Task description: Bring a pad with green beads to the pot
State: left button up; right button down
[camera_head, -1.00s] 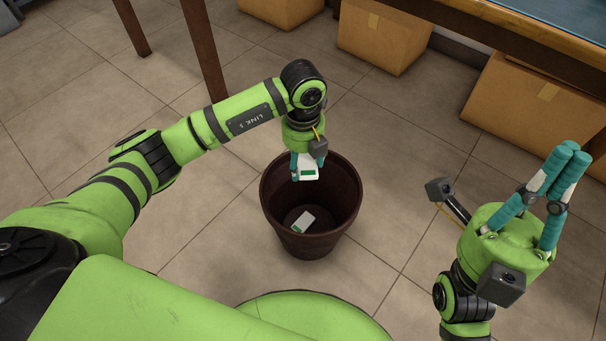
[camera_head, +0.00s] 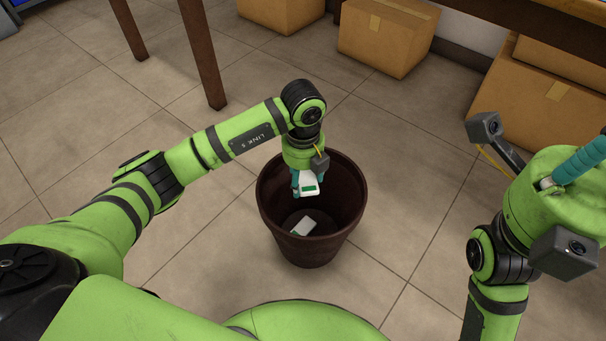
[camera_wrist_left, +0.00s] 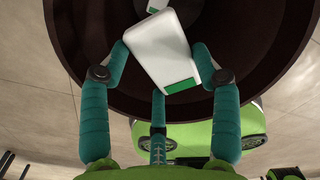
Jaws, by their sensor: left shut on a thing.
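A dark brown pot (camera_head: 312,252) stands on the floor, open at the top. My left gripper (camera_head: 306,182) points down over its mouth and is shut on a white pad with a green patch (camera_head: 309,189). The held pad (camera_wrist_left: 160,52) lies tilted between the teal fingers in the left wrist view, with the pot's dark inside (camera_wrist_left: 85,40) behind it. Another white pad (camera_head: 303,226) lies on the pot's bottom; part of it shows at the top of the wrist view. My right gripper (camera_head: 578,163) is at the right edge, with its fingertips cut off.
Cardboard boxes (camera_head: 387,37) stand at the back under a wooden table, whose legs (camera_head: 203,60) rise left of the pot. The tiled floor (camera_head: 400,180) around the pot is clear.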

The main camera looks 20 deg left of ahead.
aim_at(303, 180)
pick_arm(q)
jog(key=o, duration=1.2)
jog(key=shift+r, duration=0.1)
notch_tip(303, 180, up, 12)
